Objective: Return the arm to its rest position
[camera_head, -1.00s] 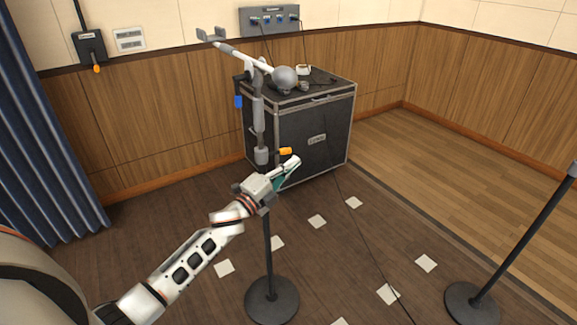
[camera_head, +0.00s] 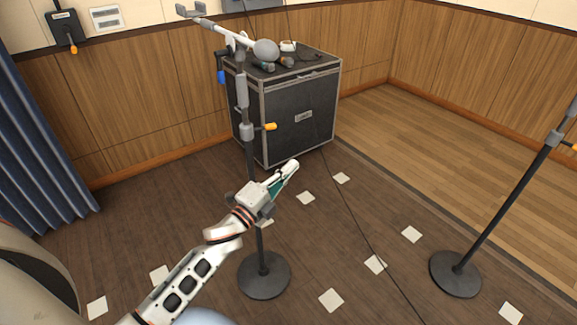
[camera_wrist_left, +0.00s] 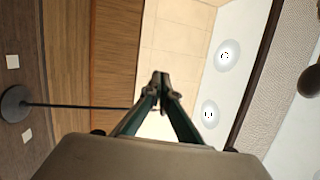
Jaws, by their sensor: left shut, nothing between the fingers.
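My left arm comes in from the lower left in the head view. Its left gripper (camera_head: 286,172) is shut and empty, in front of the pole of a microphone stand (camera_head: 263,276). I cannot tell whether it touches the pole. In the left wrist view the fingers (camera_wrist_left: 161,78) meet at their tips with nothing between them. That view is turned sideways and shows wall, ceiling and a stand base. My right gripper is not in view.
A black flight case (camera_head: 300,117) stands behind the stand, with small items on top. A second stand (camera_head: 456,273) is at the right. A cable (camera_head: 352,212) crosses the dark floor, with white square marks. A blue curtain (camera_head: 45,150) hangs at the left.

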